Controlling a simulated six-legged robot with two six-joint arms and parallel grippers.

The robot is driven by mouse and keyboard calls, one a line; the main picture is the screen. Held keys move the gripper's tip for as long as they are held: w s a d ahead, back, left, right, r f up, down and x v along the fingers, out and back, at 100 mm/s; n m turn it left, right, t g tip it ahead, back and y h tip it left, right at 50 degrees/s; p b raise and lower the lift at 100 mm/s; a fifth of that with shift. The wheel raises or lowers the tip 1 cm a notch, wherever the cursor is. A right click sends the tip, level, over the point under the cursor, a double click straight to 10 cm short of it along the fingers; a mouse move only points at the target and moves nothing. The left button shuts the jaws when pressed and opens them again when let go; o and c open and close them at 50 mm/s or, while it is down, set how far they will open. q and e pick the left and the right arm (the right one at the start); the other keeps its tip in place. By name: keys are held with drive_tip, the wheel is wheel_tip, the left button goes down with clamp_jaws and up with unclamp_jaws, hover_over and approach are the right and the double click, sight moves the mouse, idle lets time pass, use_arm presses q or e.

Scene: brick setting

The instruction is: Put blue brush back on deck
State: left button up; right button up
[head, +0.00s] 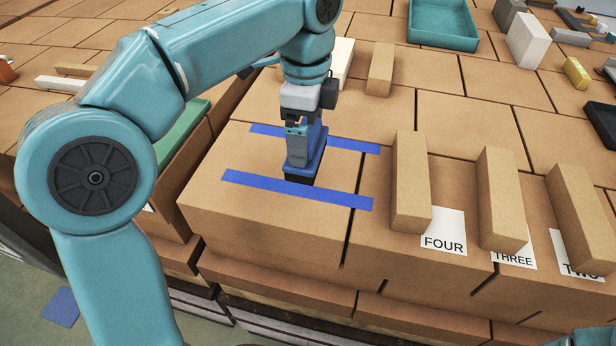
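The blue brush (314,154) stands upright, its dark bristle end down, on the top of a brown block deck. It sits between two strips of blue tape, a far one (345,143) and a near one (270,186). The bristle end appears to touch the deck surface or be just above it. My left gripper (298,140) points down at the brush. One finger lies against the brush's near side. The other finger is hidden, so its grip is unclear. My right gripper is not in view.
Brown upright bricks stand by paper labels FOUR (443,232), THREE (514,252) and TWO (582,255) at right. A teal tray (443,24) lies at the back. A green container (183,133) is left of the deck. Grey and white blocks stand far right.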

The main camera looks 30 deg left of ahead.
use_arm(q)
wheel_tip(320, 180, down, 9)
drive_tip(key=shift+s+d+r, duration=0.1)
drive_tip(key=shift+d+r, duration=0.05)
drive_tip(key=shift+r, duration=0.05)
drive_tip(key=shift+d+f+b, duration=0.1)
drive_tip(key=shift+f+b, duration=0.2)
drive_tip(key=shift+f, duration=0.15)
drive_tip(key=shift+a, duration=0.2)
drive_tip(key=shift+f, duration=0.1)
drive_tip(key=o, duration=0.5)
drive_tip(key=shift+d+f, duration=0.1)
drive_tip(key=shift+d, duration=0.05)
drive_tip(key=shift+o, duration=0.2)
